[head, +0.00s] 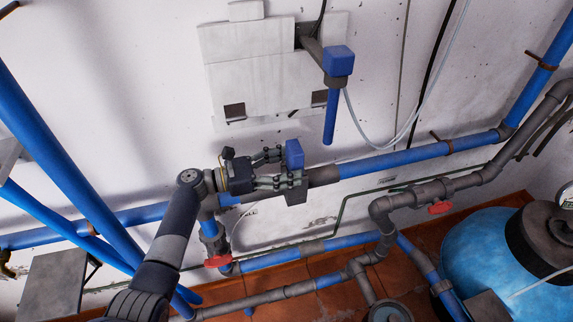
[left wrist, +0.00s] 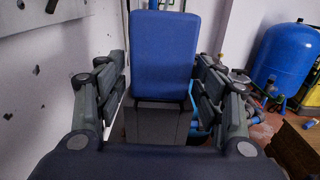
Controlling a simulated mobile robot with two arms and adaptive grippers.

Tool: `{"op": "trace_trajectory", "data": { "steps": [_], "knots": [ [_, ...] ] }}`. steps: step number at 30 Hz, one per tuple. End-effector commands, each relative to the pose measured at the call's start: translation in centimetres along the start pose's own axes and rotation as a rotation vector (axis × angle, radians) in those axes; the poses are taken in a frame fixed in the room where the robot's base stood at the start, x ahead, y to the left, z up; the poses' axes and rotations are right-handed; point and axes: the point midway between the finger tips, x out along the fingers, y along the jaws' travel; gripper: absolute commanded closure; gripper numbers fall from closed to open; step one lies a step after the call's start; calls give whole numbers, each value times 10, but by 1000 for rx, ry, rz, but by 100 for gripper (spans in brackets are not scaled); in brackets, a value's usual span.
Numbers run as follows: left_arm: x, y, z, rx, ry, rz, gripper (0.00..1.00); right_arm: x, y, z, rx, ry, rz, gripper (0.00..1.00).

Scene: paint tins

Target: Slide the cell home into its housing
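A block with a blue upper part (head: 294,153) and a dark grey lower part (head: 297,194) is at my left gripper (head: 290,167); I take it for the cell. In the left wrist view the blue part (left wrist: 165,55) faces me, with the grey part (left wrist: 160,122) below it. The gripper's fingers stand close along both sides of the block and appear shut on it; the contact itself is hidden. The block is in front of the wall pipe in the head view. I cannot tell which thing is the housing. My right gripper is not in view.
A pale wall panel (head: 250,85) is above, with a blue-headed fitting (head: 338,62) beside it. Blue and grey pipes (head: 400,153) run along the wall, with red valve handles (head: 440,208). A blue tank (head: 495,250) stands at the lower right.

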Motion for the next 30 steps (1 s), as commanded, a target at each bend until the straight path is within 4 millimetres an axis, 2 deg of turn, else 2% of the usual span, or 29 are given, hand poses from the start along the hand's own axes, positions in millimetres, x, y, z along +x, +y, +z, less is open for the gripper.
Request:
{"op": "trace_trajectory", "data": {
  "steps": [10, 14, 17, 24, 30],
  "knots": [
    [-1, -1, -2, -2, 4, -1, 27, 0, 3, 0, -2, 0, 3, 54],
    [-10, 0, -2, -2, 3, 1, 27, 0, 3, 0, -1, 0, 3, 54],
    [-26, 0, -3, -3, 5, 1, 27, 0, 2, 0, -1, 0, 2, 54],
    [-78, 0, -3, -2, 6, 1, 27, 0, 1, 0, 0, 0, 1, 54],
    [-109, -1, -2, -2, 5, -1, 27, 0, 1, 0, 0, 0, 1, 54]
  ]
}}
